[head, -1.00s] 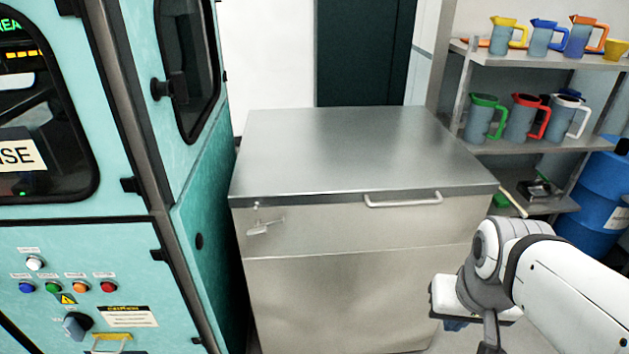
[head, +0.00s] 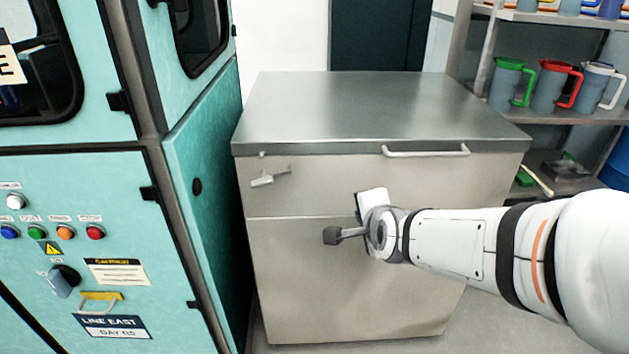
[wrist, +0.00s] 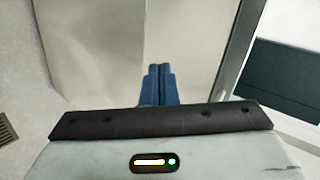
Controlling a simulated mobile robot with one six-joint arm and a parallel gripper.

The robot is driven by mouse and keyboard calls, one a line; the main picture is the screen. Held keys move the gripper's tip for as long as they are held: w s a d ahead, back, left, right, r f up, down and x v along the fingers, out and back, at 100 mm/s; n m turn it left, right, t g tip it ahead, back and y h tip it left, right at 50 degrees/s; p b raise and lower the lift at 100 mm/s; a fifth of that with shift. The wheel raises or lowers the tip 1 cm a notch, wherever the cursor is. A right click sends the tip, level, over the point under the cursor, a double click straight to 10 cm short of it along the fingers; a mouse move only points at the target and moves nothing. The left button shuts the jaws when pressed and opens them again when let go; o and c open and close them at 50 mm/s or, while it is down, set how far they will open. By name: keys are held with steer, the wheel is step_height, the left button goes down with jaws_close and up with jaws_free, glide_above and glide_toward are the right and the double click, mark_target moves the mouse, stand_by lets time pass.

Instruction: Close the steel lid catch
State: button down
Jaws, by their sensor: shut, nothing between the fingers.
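The steel lid catch (head: 266,179) is a small lever at the upper left of the chest's front, just below the lid. Its lever sticks out and slants slightly. The steel lid (head: 370,112) lies flat on the chest (head: 310,260), with a bar handle (head: 427,152) on its front edge. My gripper is in front of the chest, right of and below the catch in the head view, where its fingers are hidden. In the wrist view its blue fingers (wrist: 158,70) are together and empty, with the chest's front beyond them. The catch does not show there.
A teal machine cabinet (head: 85,215) with buttons stands close on the left of the chest. A shelf (head: 565,115) with several jugs is at the back right. The chest front between my gripper and the catch looks clear.

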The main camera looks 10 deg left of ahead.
mark_target(271, 177)
steer(key=a+f+m+t+y+b, duration=0.3)
steer(key=a+f+m+t+b, duration=0.65)
steer(key=a+m+b, duration=0.65)
steer(key=shift+m+g+h, duration=0.35)
steer(key=shift+m+h, duration=0.05)
steer(key=shift+m, duration=0.1)
steer(key=shift+w+a+r+p, duration=0.2)
steer(key=shift+w+a+r, duration=0.3)
steer(key=shift+w+r, duration=0.85)
steer(key=shift+w+a+r+p, duration=0.25)
steer(key=shift+w+a+r, duration=0.35)
steer(key=shift+w, duration=1.3)
steer(key=shift+w+a+r+p, duration=0.2)
steer(key=shift+w+a+r, duration=0.2)
steer(key=shift+w+r, duration=1)
steer(key=shift+w+a+f+n, duration=0.1)
steer(key=shift+w+f+n, duration=0.1)
steer(key=shift+n, duration=0.1)
